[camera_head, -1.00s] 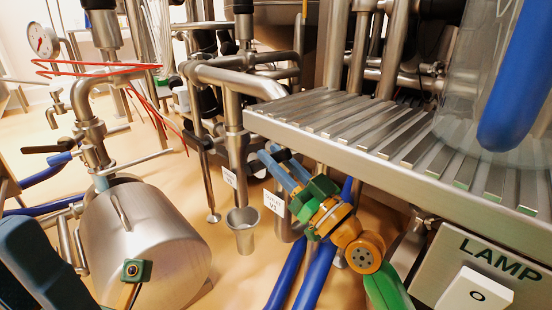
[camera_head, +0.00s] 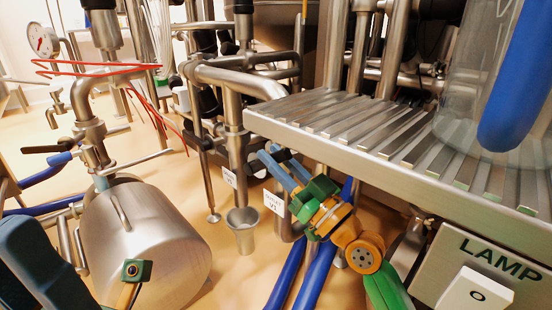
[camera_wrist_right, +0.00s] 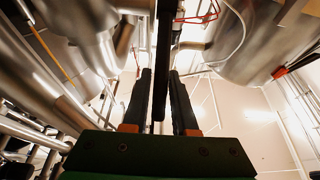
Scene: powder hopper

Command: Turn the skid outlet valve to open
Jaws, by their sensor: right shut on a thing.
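My right gripper (camera_head: 277,161) reaches in beside the front edge of the ribbed steel shelf, its two blue fingers pointing up and left. It is shut on a dark bar, which looks like the valve handle (camera_wrist_right: 160,70); in the right wrist view the bar runs between the two dark fingers (camera_wrist_right: 157,90). A white tag reading V1 (camera_head: 275,203) hangs just below the fingers. The valve body is mostly hidden behind my gripper and the shelf, so I cannot tell its position. Part of my left arm shows at the lower left, but its fingers are not seen.
The ribbed steel shelf (camera_head: 340,140) stands close above my right wrist. A steel cup (camera_head: 243,232) is under a vertical pipe, with a second tag (camera_head: 229,177) beside it. A LAMP switch box (camera_head: 490,275) is at lower right. A steel drum (camera_head: 150,235) stands at left.

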